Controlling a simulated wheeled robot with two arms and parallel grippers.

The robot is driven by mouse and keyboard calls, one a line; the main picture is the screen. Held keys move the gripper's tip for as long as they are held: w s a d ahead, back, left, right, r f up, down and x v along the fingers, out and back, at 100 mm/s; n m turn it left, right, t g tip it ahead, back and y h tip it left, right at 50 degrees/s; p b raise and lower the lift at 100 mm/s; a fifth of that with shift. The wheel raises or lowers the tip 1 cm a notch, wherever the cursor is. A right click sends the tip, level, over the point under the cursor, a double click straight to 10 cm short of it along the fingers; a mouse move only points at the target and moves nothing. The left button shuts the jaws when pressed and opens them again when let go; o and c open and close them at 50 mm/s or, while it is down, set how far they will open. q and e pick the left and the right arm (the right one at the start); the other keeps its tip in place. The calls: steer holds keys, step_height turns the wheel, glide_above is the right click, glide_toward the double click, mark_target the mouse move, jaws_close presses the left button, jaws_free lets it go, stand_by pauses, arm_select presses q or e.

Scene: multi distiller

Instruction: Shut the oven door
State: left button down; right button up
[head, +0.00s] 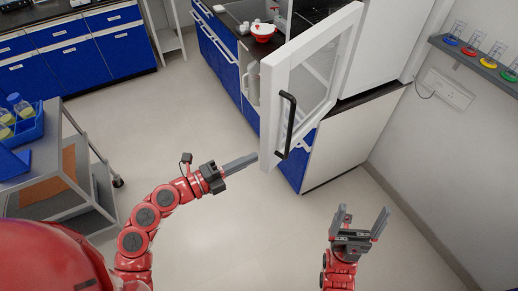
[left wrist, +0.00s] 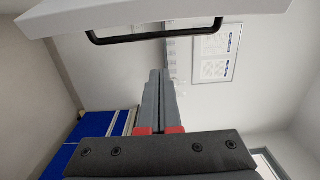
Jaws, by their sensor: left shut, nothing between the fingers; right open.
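The oven door (head: 275,104) is a white framed door with a glass pane, standing swung open from the white oven (head: 387,45) in the head view. Its black bar handle (head: 287,124) is on the face toward me. My left gripper (head: 257,157) is shut and empty, with its tips close to the door's lower left edge; I cannot tell whether they touch. In the left wrist view the shut fingers (left wrist: 158,75) point toward the door's edge (left wrist: 150,14) and handle (left wrist: 155,37). My right gripper (head: 364,212) is open and empty, lower right, apart from the door.
Blue cabinets (head: 215,50) with a dark worktop stand behind the door, with a red-and-white pot (head: 263,31) on top. A grey cart (head: 75,190) is at the left. A wall shelf (head: 470,58) with glassware is at the right. The floor between is clear.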

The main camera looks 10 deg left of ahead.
mark_target(268, 136)
arm_select(q)
steer(key=w+d+p, duration=0.1)
steer(key=w, duration=0.2)
steer(key=w+d+p, duration=0.2)
steer(key=w, duration=0.1)
steer(key=w+d+p, duration=0.2)
steer(key=shift+w+d+f, duration=0.1)
steer(key=shift+w+f, duration=0.05)
steer(key=shift+w, duration=0.25)
steer(key=shift+w+a, duration=0.15)
steer(key=shift+a, duration=0.3)
steer(key=shift+f, duration=0.1)
